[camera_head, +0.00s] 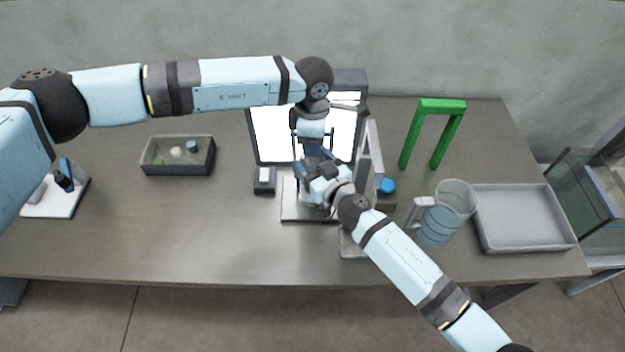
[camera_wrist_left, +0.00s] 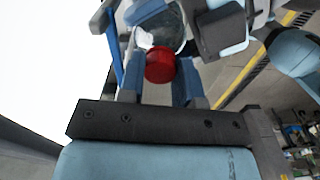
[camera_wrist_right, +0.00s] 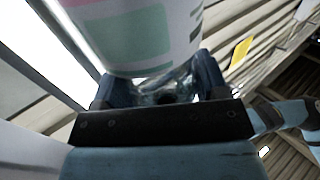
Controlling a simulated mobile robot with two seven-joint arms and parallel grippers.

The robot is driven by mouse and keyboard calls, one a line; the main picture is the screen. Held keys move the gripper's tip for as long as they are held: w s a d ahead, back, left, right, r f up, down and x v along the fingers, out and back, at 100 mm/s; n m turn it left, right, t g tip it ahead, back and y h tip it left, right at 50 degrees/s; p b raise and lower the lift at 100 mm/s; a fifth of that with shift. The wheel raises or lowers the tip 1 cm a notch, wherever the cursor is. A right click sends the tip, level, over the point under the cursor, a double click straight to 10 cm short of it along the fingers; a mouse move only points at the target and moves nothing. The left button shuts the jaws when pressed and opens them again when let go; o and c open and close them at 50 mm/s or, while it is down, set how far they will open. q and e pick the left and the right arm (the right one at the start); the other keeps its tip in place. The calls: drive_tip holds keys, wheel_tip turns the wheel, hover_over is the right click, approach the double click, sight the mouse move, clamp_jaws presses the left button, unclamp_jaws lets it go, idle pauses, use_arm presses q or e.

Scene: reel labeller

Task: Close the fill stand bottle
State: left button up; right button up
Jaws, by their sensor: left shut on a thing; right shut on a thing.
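The bottle is mostly hidden behind my grippers in the head view, above the grey plate of the fill stand (camera_head: 291,212). In the left wrist view its clear body (camera_wrist_left: 158,32) and red cap (camera_wrist_left: 160,66) show, with the cap at the bottle's end. My left gripper (camera_head: 310,168) comes down from above and is shut on the red cap. My right gripper (camera_head: 322,188) comes from the front right and is shut on the bottle. In the right wrist view a clear, blurred part (camera_wrist_right: 160,88) lies between its fingers, below a printed pink and green surface (camera_wrist_right: 130,35). Whether the cap is fully seated cannot be told.
A clear jug (camera_head: 440,225) of bluish liquid, a blue-capped container (camera_head: 387,187) and a grey tray (camera_head: 525,217) stand to the right. A green frame (camera_head: 440,106) stands behind them. A black device (camera_head: 264,187) and dark box (camera_head: 178,169) are left.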

use_arm(q)
drive_tip(key=m, duration=0.4)
drive_tip(key=shift+m, duration=0.3)
drive_tip(key=m, duration=0.4)
drive_tip(key=o, duration=1)
drive_tip(key=shift+r, duration=2.25)
drive_tip(key=shift+c, duration=0.4)
